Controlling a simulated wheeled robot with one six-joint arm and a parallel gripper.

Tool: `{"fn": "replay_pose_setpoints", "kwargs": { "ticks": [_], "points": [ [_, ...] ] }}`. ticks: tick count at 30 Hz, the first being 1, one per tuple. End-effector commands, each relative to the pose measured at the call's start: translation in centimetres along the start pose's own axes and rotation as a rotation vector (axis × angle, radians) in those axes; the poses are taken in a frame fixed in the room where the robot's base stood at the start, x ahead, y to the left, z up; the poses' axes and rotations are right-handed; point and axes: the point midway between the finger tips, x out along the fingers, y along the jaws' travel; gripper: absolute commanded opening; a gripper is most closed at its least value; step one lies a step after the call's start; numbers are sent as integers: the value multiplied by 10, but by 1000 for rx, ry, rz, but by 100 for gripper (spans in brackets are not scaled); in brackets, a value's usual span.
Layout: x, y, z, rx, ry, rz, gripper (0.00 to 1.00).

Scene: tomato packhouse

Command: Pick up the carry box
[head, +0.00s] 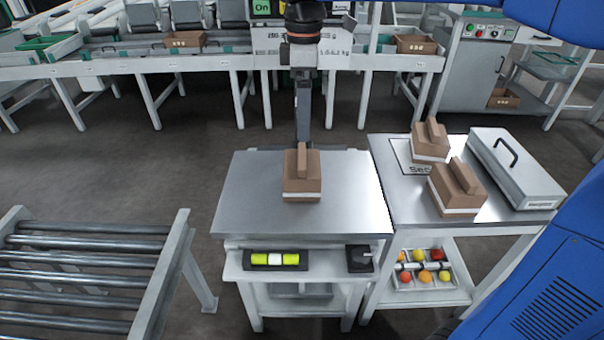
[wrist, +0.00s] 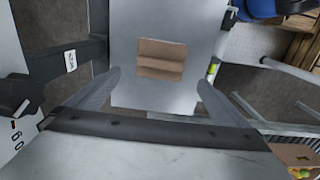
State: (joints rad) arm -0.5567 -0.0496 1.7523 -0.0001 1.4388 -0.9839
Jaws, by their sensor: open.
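A brown carry box (head: 302,189) with a raised handle ridge and a pale band round its base stands upright on the middle metal table (head: 245,195). It also shows in the wrist view (wrist: 162,51), on the bare tabletop beyond my fingers. My gripper (wrist: 158,80) is open and empty, with its two fingers spread to either side of the box in that picture. The box is clear of the fingers, not touched. In the head view I cannot make out the fingertips. Two similar brown boxes, one behind (head: 430,140) and one in front (head: 458,187), stand on the right table.
A grey case (head: 515,168) with a black handle lies on the right table (head: 390,165). A tray of fruit (head: 425,277) sits on its lower shelf. Yellow-green items (head: 274,259) lie on the front ledge. A roller conveyor (head: 80,265) stands left, with open floor behind it.

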Motion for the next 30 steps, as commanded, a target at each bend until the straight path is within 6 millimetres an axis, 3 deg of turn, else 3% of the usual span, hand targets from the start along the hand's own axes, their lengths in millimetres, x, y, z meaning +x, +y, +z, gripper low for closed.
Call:
{"fn": "replay_pose_setpoints", "kwargs": {
  "ticks": [15, 30],
  "points": [
    [90, -1, 1, 3, -2, -3, 100],
    [135, -2, -2, 4, -2, -2, 100]
  ]
}}
